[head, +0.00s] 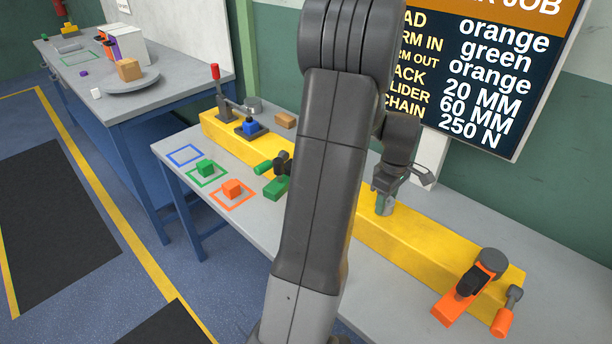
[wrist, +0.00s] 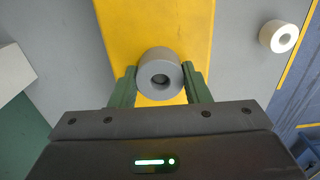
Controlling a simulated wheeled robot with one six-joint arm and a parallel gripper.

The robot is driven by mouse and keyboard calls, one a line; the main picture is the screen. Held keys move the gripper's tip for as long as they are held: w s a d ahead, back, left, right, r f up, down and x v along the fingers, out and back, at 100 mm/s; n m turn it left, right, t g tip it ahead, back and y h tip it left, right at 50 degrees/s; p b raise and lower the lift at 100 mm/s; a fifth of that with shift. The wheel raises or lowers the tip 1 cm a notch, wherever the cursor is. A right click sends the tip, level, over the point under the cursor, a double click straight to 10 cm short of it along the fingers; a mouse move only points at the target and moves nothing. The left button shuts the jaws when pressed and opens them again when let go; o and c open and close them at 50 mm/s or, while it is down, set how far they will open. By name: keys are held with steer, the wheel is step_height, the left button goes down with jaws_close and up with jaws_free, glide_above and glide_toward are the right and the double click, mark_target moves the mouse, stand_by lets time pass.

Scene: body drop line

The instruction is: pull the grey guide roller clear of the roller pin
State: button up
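The grey guide roller (wrist: 148,57) is a thick ring with a dark centre hole, seen end-on between the two green fingers of my gripper (wrist: 160,86) in the wrist view. The fingers appear to touch it on both sides. The yellow beam (wrist: 184,22) lies behind it. In the head view, my gripper (head: 384,205) points down at the top of the yellow beam (head: 415,245), right of my arm. The roller is hard to make out there. Something darker shows inside the hole; I cannot tell if it is the roller pin or how far the roller sits on it.
A pale ring (wrist: 279,37) stands on the grey bench in the wrist view. An orange-handled clamp (head: 470,288) is on the beam's right end. A blue block (head: 249,126) and a red-tipped lever (head: 216,85) are at its left end. Green (head: 205,168) and orange (head: 232,187) cubes lie in front.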

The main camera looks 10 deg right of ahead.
steer(key=o, duration=0.5)
steer(key=c, duration=0.7)
steer(key=shift+r+p, duration=0.7)
steer(key=shift+r, duration=0.25)
steer(key=shift+r+p, duration=2.45)
steer(key=shift+r, duration=0.9)
